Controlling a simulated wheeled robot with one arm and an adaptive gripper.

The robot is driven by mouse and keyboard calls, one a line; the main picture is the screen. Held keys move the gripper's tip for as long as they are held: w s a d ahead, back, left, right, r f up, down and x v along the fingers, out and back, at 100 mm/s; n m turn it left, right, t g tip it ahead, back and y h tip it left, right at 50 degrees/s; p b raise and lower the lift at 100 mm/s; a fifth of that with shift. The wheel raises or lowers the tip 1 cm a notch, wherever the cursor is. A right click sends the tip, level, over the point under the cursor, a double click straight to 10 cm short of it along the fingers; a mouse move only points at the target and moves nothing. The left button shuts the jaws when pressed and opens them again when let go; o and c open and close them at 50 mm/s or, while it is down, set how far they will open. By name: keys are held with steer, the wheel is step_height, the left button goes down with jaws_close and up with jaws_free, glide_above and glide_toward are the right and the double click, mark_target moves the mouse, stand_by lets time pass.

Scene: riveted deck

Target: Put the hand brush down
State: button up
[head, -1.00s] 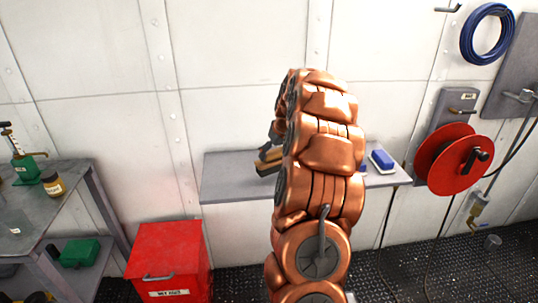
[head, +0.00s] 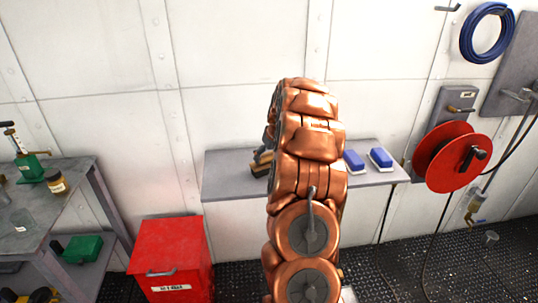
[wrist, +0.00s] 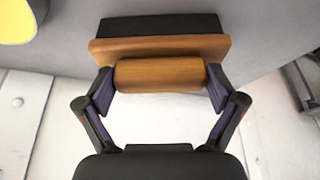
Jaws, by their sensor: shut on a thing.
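The hand brush has a wooden handle and block (wrist: 160,75) with dark bristles (wrist: 160,25) in the wrist view. My gripper (wrist: 160,84) is shut on the handle, one finger at each end. In the head view the brush (head: 262,157) shows just left of my copper arm, at the grey wall shelf (head: 230,184). My gripper is mostly hidden behind the arm there. Whether the bristles touch the shelf, I cannot tell.
Two blue blocks with pale bases (head: 353,160) (head: 381,157) sit on the shelf's right part. The shelf's left end is bare. A red box (head: 170,250) stands below left, and a red reel (head: 447,157) hangs at right. A yellow object (wrist: 20,20) shows in the wrist view.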

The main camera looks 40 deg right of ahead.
steer(key=shift+f, duration=0.1)
steer(key=o, duration=0.7)
steer(key=shift+o, duration=0.2)
steer(key=b+v, duration=0.3)
steer(key=v, duration=0.9)
